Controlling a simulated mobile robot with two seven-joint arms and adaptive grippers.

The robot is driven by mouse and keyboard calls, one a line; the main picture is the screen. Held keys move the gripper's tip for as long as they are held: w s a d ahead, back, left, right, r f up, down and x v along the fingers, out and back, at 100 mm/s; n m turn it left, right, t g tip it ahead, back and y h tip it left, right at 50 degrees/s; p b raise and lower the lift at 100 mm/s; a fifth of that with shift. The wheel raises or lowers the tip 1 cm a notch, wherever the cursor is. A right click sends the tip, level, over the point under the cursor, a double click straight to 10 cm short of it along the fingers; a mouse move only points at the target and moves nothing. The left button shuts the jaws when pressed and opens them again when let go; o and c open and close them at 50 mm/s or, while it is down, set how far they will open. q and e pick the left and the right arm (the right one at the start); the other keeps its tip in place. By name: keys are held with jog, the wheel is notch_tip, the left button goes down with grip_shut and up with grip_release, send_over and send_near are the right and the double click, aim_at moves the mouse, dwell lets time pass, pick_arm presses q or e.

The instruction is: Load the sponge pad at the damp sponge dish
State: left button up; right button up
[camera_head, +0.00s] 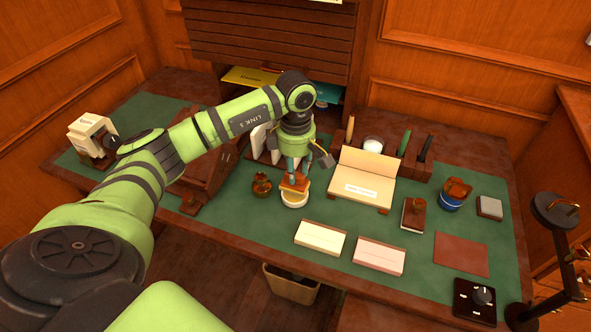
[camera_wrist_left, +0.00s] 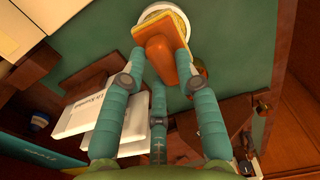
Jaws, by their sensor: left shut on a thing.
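My left gripper (camera_head: 295,171) points down over the desk, shut on the orange-brown sponge pad (camera_head: 294,184). In the left wrist view the pad (camera_wrist_left: 160,48) sits between the fingertips of the gripper (camera_wrist_left: 160,64). The damp sponge dish (camera_head: 294,203) is a small round white dish directly beneath the pad. Its white rim shows at the top of the left wrist view (camera_wrist_left: 152,10), with a yellow layer between pad and rim. The pad covers most of the dish; I cannot tell whether it presses on the yellow layer. My right gripper is not in view.
A small brown pot (camera_head: 262,186) stands just left of the dish. A cream stand (camera_head: 362,180) is to the right. Two pale pads (camera_head: 320,239) (camera_head: 379,256) lie in front. A blue pot (camera_head: 454,194) stands farther right. Green desktop (camera_head: 250,228) is bare at front left.

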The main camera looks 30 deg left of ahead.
pick_arm(q)
jog(key=shift+r+p, duration=1.1)
jog(key=shift+r, duration=1.05)
